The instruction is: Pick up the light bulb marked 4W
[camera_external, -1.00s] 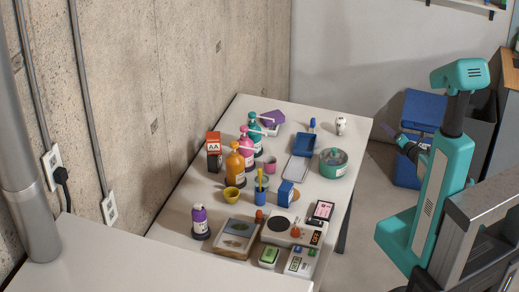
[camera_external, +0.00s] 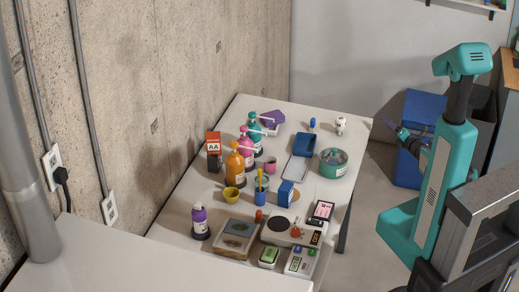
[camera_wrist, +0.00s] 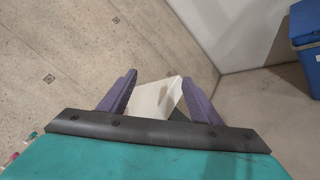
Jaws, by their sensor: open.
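No 4W marking is readable in either view. A small white rounded object (camera_external: 340,125) with dark marks stands near the far right corner of the table; it may be a light bulb, but it is too small to tell. My gripper (camera_external: 404,134) is off the right side of the table, apart from everything on it. No bulb shows in the wrist view.
The white table (camera_external: 222,135) holds pump bottles (camera_external: 235,165), a teal pot (camera_external: 333,163), a grey tray (camera_external: 298,170), a yellow cup (camera_external: 231,194) and a cooking plate (camera_external: 285,227). A blue bin (camera_external: 420,105) stands behind my arm. The concrete wall (camera_external: 130,90) borders the left.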

